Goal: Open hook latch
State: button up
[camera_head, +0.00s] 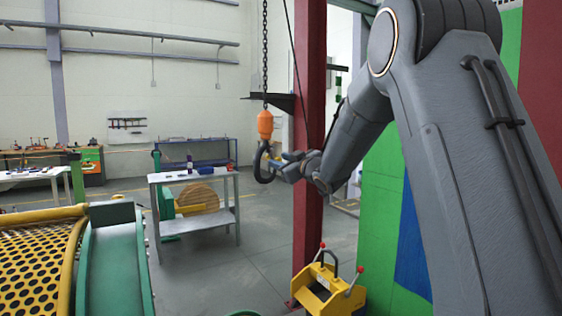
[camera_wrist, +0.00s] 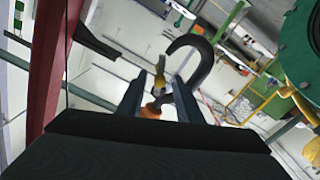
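A dark hook (camera_head: 263,165) hangs below an orange block (camera_head: 265,124) on a chain (camera_head: 265,50). My gripper (camera_head: 280,162) is at the hook's right side in the head view. In the wrist view the hook (camera_wrist: 195,48) curves above and right of my gripper (camera_wrist: 159,82), and the orange block (camera_wrist: 151,109) shows between the fingers. The two fingers stand apart. Whether either finger touches the latch cannot be told.
A red column (camera_head: 308,120) stands close behind my gripper. A yellow lifting device (camera_head: 326,290) is on the floor below. A white worktable (camera_head: 195,180) and a perforated yellow guard (camera_head: 38,262) are to the left. Open air lies left of the hook.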

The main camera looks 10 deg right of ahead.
jog(key=shift+c, duration=0.4)
grip_shut()
jog(key=shift+d+n+b, duration=0.1)
jog(key=shift+n+b, duration=0.2)
jog(key=shift+b, duration=0.15)
jog(key=shift+w+d+n+b, duration=0.15)
jog(key=shift+n+b, duration=0.35)
jog(key=shift+b, duration=0.15)
jog(key=shift+w+d+r+n+b, duration=0.1)
jog(key=shift+d+r+n+b, duration=0.25)
jog(key=shift+n+b, duration=1.2)
jog(key=shift+w+d+r+n+b, duration=0.15)
jog(key=shift+r+n+b, duration=0.35)
jog(key=shift+n+b, duration=1.05)
jog(key=shift+s+d+r+n+b, duration=0.1)
jog(key=shift+d+r+n+b, duration=0.25)
jog(key=shift+n+b, duration=1.2)
jog(key=shift+r+n, duration=0.15)
jog(key=shift+n, duration=0.3)
